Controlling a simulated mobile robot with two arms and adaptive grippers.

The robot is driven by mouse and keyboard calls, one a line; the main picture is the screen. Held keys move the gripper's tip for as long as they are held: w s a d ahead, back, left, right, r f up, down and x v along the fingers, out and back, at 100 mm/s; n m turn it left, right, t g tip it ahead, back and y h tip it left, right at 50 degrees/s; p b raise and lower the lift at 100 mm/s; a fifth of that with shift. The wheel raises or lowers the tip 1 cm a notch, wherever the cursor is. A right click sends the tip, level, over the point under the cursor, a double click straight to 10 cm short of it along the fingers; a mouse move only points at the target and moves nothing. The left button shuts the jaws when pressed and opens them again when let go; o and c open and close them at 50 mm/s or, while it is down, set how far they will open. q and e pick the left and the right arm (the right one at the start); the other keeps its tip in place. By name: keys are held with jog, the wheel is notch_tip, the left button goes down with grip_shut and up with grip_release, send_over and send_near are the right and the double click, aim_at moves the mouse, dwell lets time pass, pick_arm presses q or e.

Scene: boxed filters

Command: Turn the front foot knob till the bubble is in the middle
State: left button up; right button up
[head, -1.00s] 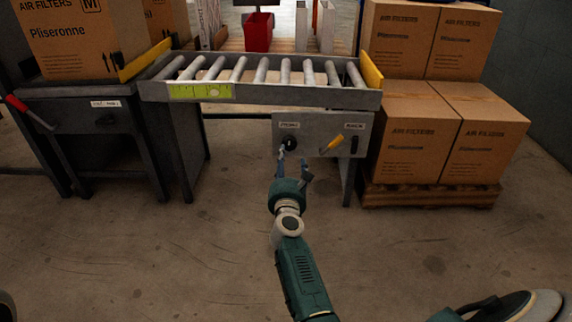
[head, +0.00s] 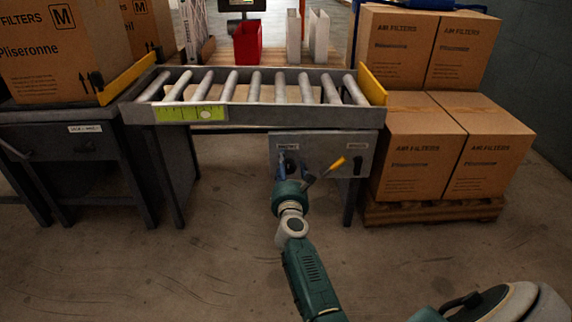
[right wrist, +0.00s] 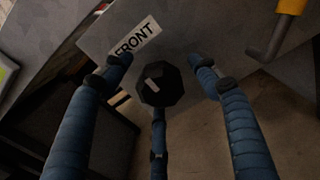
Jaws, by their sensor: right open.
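The black front knob (right wrist: 160,84) sits beneath the FRONT label (right wrist: 138,36) on the grey panel (head: 325,148). My right gripper (head: 294,172) is at the panel, partly covering the knob in the head view. In the right wrist view its blue fingers (right wrist: 160,75) are open and spread around the knob, with visible gaps on both sides. The green level (head: 180,114) is on the conveyor's front rail. Its pale round bubble (head: 207,114) appears right of the strip's middle. My left gripper is not in view.
A yellow-handled crank (head: 334,165) sticks out right of the front knob, close to my fingers. The back knob (head: 357,168) is further right. Boxes (head: 410,150) stand on a pallet (head: 435,212) at the right. The floor in front is open.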

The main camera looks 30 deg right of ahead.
jog(key=c, duration=1.2)
jog(key=shift+o, duration=0.2)
